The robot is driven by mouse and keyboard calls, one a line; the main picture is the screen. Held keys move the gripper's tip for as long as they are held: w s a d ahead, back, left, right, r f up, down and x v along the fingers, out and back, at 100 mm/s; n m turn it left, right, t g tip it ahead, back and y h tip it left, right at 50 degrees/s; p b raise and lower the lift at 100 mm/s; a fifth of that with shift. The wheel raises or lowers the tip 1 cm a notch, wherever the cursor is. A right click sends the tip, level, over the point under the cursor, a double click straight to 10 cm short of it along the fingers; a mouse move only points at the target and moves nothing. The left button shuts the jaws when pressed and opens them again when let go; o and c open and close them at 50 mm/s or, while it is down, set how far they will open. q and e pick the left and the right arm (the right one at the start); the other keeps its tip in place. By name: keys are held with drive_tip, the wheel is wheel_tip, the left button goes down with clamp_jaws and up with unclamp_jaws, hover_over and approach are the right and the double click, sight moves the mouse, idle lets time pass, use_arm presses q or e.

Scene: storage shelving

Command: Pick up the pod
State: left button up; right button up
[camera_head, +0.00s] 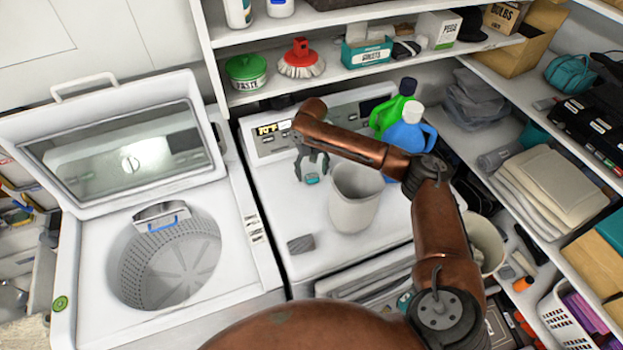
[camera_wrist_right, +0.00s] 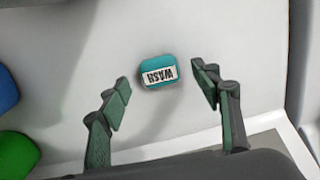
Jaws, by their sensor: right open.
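The pod is a small teal block with a white label reading "WASH". It lies on the white dryer top, where the pod (camera_head: 312,179) shows just below my right gripper (camera_head: 312,167). In the right wrist view the pod (camera_wrist_right: 157,72) lies beyond and between the two open fingertips of the right gripper (camera_wrist_right: 163,88), not touching either finger. My right gripper is open and empty, pointing down over the pod. My left gripper is not in view.
A light grey bin (camera_head: 354,205) stands on the dryer just right of the pod. Blue (camera_head: 406,133) and green (camera_head: 390,108) bottles stand behind it. A grey block (camera_head: 300,244) lies nearer the front. The open washer (camera_head: 250,262) is at left; shelves (camera_head: 400,55) hang above.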

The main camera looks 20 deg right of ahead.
drive_tip(key=shift+f, duration=0.75)
drive_tip(key=shift+c, duration=0.4)
drive_tip(key=c, duration=1)
